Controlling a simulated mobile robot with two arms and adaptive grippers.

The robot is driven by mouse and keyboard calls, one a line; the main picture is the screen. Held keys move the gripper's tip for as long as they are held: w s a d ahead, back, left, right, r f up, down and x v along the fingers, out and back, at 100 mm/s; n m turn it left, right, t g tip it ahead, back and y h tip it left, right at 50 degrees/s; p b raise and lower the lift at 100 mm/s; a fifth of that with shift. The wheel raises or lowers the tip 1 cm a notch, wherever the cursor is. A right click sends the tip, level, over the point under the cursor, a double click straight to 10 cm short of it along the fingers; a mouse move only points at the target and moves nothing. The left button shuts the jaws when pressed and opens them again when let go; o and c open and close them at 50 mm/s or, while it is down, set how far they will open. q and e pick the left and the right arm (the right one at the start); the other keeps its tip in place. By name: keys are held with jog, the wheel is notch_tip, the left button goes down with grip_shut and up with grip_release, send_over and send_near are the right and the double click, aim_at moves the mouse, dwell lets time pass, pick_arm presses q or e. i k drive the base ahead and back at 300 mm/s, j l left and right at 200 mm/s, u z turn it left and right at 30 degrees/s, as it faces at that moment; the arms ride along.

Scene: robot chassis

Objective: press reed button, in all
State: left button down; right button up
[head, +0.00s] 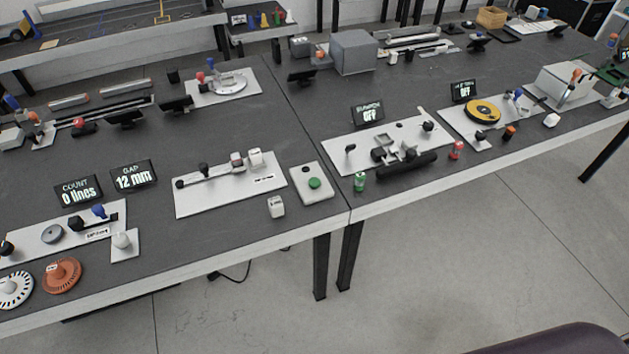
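A round green button (315,183) sits on a small white plate (318,195) near the front edge of the left table. No readable label shows which button is the reed button. Left of it is a white board (215,204) carrying a rail with a dark knob and small white blocks. A display (133,177) behind that board's left end reads "GAP 12 mm". Neither of my grippers is in the head view.
A small white block (276,207) stands close to the green button's plate. A display (78,191) reads "COUNT 0 lines". On the right table, displays (367,115) read "OFF" beside other boards. The floor in front is clear; a dark rounded shape fills the bottom right.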

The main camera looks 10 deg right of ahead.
aim_at(313, 182)
jog(key=i+j+z, duration=0.15)
jog(key=j+z, duration=0.3)
jog(key=j, duration=0.55)
jog(key=j+z, duration=0.4)
jog(key=j, duration=0.6)
